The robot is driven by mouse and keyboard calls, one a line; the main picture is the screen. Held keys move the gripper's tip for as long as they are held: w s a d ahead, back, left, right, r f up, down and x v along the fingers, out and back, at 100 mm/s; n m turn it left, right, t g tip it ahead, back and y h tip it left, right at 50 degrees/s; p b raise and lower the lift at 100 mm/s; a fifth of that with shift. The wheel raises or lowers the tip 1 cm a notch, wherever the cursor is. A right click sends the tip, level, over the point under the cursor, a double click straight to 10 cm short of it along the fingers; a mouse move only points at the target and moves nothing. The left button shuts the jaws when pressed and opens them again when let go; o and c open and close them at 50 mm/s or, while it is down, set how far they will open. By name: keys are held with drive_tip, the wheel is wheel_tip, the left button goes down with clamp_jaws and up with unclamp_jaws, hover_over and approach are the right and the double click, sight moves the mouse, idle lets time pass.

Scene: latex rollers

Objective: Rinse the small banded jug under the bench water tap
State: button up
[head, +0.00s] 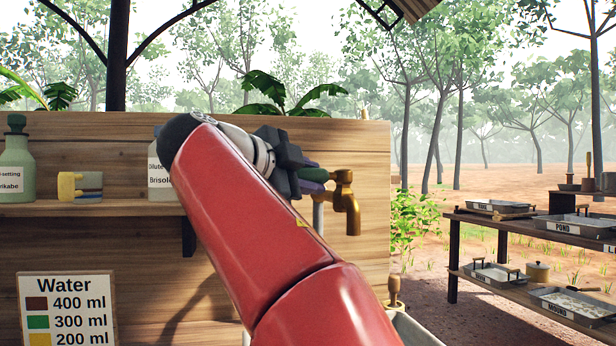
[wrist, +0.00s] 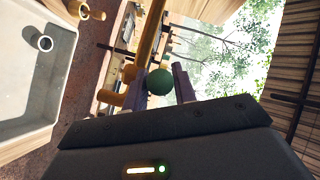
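The brass water tap (head: 345,200) sticks out from the wooden back panel, with a green lever (head: 315,175) at its top. My gripper (head: 313,176) is at the tap, its fingers on either side of the green lever. In the wrist view, a round green knob (wrist: 159,82) lies between my fingertips (wrist: 161,70); whether the fingers press on it is unclear. I cannot make out the small banded jug for certain. A small round thing with a pale rim and dark middle (wrist: 42,43) shows in the basin (wrist: 22,98) in the wrist view; I cannot tell what it is.
A water sign (head: 66,310) stands lower left. Racks with trays (head: 575,226) are at right. My red arm hides much of the middle.

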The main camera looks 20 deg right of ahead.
clamp_jaws()
